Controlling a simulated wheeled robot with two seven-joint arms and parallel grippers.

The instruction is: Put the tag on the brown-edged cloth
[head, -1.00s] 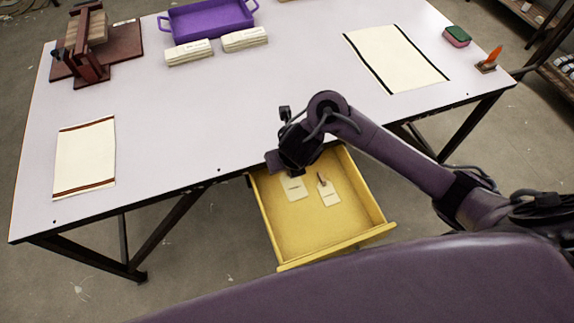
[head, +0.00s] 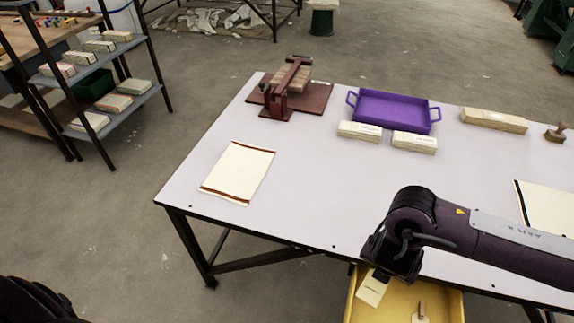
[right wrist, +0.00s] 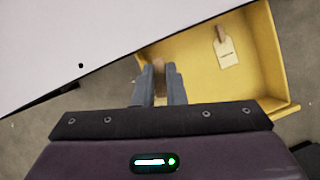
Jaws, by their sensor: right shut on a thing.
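The brown-edged cloth (head: 240,170), cream with a brown band at each end, lies flat on the left part of the table. My right gripper (right wrist: 157,70) is shut on the brown tab of a tag (head: 371,289), above the yellow drawer (right wrist: 276,82). The tag's cream card shows below the gripper in the head view; in the wrist view the fingers hide most of it. A second cream tag (right wrist: 225,50) with a brown tab lies in the drawer. My left gripper is not in view.
The table (head: 300,205) is clear between the drawer and the brown-edged cloth. A wooden press (head: 290,90), cream bundles (head: 414,142) and a purple tray (head: 393,110) stand at the back. A black-edged cloth (head: 548,205) lies at the right.

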